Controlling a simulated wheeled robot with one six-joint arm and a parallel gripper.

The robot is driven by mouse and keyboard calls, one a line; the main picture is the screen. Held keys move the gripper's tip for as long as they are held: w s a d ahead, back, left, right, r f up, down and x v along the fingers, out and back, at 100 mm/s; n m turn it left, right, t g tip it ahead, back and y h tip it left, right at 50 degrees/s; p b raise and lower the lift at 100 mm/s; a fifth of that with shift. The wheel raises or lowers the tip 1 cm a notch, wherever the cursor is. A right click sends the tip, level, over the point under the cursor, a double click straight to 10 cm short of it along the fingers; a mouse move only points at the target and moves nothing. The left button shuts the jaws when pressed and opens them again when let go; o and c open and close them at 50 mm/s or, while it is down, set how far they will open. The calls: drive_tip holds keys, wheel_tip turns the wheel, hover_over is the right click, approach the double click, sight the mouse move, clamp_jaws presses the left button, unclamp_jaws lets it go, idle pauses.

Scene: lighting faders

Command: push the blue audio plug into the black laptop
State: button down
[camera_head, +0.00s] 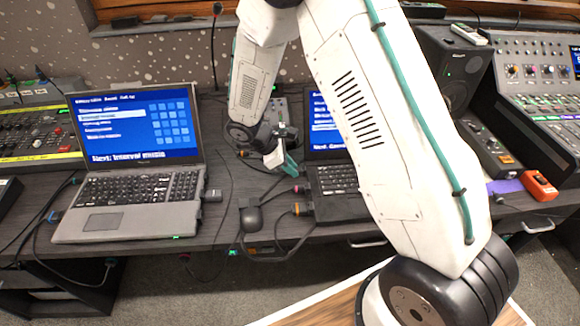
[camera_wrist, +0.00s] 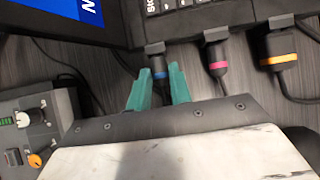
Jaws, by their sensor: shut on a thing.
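The black laptop (camera_head: 338,176) stands open behind my arm, which hides much of it. Its side edge (camera_wrist: 190,28) crosses the top of the wrist view. My gripper (camera_wrist: 157,76) has teal fingers closed on the blue-banded audio plug (camera_wrist: 158,66), at the laptop's side. The plug points at that edge, and its grey front end lies at or very near it. I cannot tell how deep it sits. In the head view my gripper (camera_head: 288,163) is left of the laptop, and the blue plug cannot be made out.
Beside the blue plug, a pink-banded plug (camera_wrist: 217,63) and an orange-banded plug (camera_wrist: 279,59) are at the same laptop edge, with cables trailing. A small grey box with knobs (camera_wrist: 30,130) is close to my gripper. A grey laptop (camera_head: 138,160) stands at the left.

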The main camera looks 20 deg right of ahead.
drive_tip(key=shift+s, duration=0.1)
drive_tip(key=c, duration=1.2)
unclamp_jaws()
drive_tip(key=shift+d, duration=0.1)
drive_tip(key=v, duration=0.8)
drive_tip(key=s+d+r+m+t+y, duration=0.1)
drive_tip(key=s+r+m, duration=0.3)
drive_tip(key=s+r, duration=0.4)
drive_tip(key=s+d+r+m+t+y, duration=0.1)
drive_tip(key=s+d+r+m+y, duration=0.1)
drive_tip(key=s+r+m, duration=0.3)
drive_tip(key=s+d+r+m+t+y, duration=0.1)
drive_tip(key=s+r+m+y, duration=0.2)
drive_tip(key=s+r, duration=0.8)
drive_tip(key=shift+s+d+r+m+t, duration=0.1)
drive_tip(key=shift+s+m, duration=0.3)
drive_tip(key=shift+s, duration=0.7)
drive_tip(key=shift+s+d+m+t, duration=0.15)
drive_tip(key=shift+s+m, duration=0.25)
drive_tip(key=shift+s, duration=0.7)
drive_tip(key=shift+s+d+r+m+t, duration=0.1)
drive_tip(key=shift+s+m, duration=0.3)
drive_tip(key=shift+s, duration=0.7)
